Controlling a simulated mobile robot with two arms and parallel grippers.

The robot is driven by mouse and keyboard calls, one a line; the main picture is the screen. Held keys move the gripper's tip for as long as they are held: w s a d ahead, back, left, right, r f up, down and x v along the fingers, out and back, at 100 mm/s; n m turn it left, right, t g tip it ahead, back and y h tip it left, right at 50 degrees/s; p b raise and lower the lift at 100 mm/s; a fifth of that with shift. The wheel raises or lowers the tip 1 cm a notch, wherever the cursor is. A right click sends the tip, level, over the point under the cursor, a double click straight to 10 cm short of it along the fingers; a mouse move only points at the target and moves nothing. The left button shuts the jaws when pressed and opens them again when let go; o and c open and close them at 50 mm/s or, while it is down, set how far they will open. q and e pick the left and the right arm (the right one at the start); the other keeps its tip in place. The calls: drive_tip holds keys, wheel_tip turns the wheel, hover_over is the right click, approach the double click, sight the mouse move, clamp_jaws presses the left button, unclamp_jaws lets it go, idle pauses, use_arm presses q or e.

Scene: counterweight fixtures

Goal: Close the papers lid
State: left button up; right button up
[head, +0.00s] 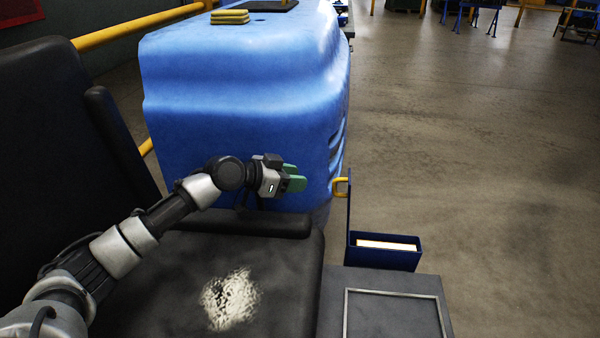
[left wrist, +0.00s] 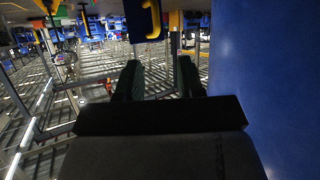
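The papers box (head: 408,262) is a small dark blue bin with white papers (head: 387,245) showing in its open top. Its lid (head: 349,225) stands upright at the box's left side, seen nearly edge-on. A yellow handle (head: 341,187) sticks out from the lid's upper part toward the left. My left gripper (head: 300,177) has green fingers, spread apart and empty, a little left of the handle and not touching it. In the left wrist view the lid (left wrist: 139,20) and its handle (left wrist: 154,20) appear ahead, beyond the open fingers (left wrist: 158,70). My right gripper is in neither view.
A big blue machine body (head: 240,100) stands behind my left gripper and fills the right of the left wrist view. A worn black seat (head: 170,290) lies below the arm. A grey framed panel (head: 395,315) is in front of the box. Open floor (head: 480,150) lies right.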

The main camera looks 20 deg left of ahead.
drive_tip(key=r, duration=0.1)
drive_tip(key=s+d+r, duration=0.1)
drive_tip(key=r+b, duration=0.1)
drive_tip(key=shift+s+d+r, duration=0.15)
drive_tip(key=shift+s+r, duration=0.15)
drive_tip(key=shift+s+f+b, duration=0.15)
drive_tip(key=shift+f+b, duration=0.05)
drive_tip(key=shift+b, duration=0.9)
use_arm(q)
drive_tip(key=x, duration=1)
drive_tip(key=shift+d, duration=0.3)
drive_tip(key=shift+c, duration=0.3)
drive_tip(key=shift+a, duration=0.1)
clamp_jaws()
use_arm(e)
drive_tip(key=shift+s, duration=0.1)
